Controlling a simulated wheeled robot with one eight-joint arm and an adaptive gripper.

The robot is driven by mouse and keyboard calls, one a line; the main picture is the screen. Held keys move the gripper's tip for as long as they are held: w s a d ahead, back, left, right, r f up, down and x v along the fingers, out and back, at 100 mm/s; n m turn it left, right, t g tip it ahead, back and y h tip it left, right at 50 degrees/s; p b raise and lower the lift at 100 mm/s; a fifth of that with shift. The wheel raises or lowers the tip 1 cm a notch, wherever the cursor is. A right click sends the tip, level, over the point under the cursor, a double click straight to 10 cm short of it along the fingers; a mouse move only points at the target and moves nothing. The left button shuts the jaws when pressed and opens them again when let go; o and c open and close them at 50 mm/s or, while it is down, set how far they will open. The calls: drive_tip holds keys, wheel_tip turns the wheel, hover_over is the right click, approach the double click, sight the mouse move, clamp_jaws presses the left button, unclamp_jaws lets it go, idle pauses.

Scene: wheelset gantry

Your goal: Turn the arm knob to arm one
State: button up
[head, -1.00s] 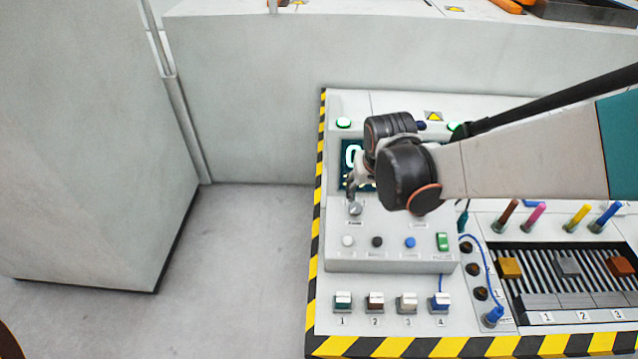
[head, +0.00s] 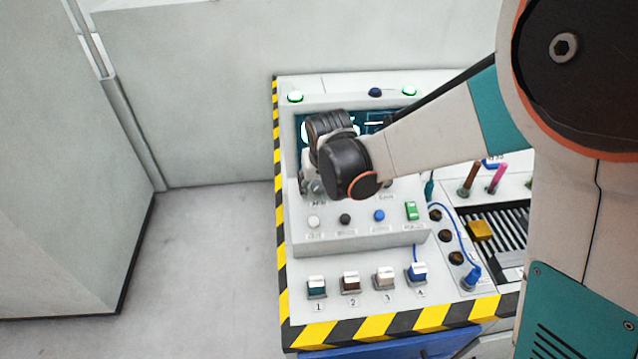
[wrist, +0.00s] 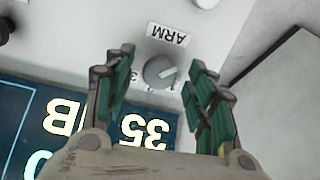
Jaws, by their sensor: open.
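The arm knob (wrist: 158,71) is a small grey round knob with a light pointer line. In the wrist view it sits under the upside-down ARM label (wrist: 166,34), with a 3 partly visible beside it. The pointer line slants toward the right finger. My gripper (wrist: 160,62) is open, with one green-padded finger on each side of the knob. I cannot tell whether either finger touches it. In the head view my gripper (head: 309,186) is at the left of the raised panel, and the knob (head: 318,188) is partly hidden by my wrist.
The display (head: 373,122) is partly covered by my arm. Numbered switches (head: 351,283) stand in front. A blue cable (head: 462,238) runs at the right.

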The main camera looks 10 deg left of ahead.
drive_tip(key=c, duration=1.1)
drive_tip(key=n, duration=0.4)
drive_tip(key=shift+n, duration=0.3)
drive_tip(key=n, duration=0.4)
drive_tip(key=shift+p, duration=0.3)
drive_tip(key=shift+n, duration=0.3)
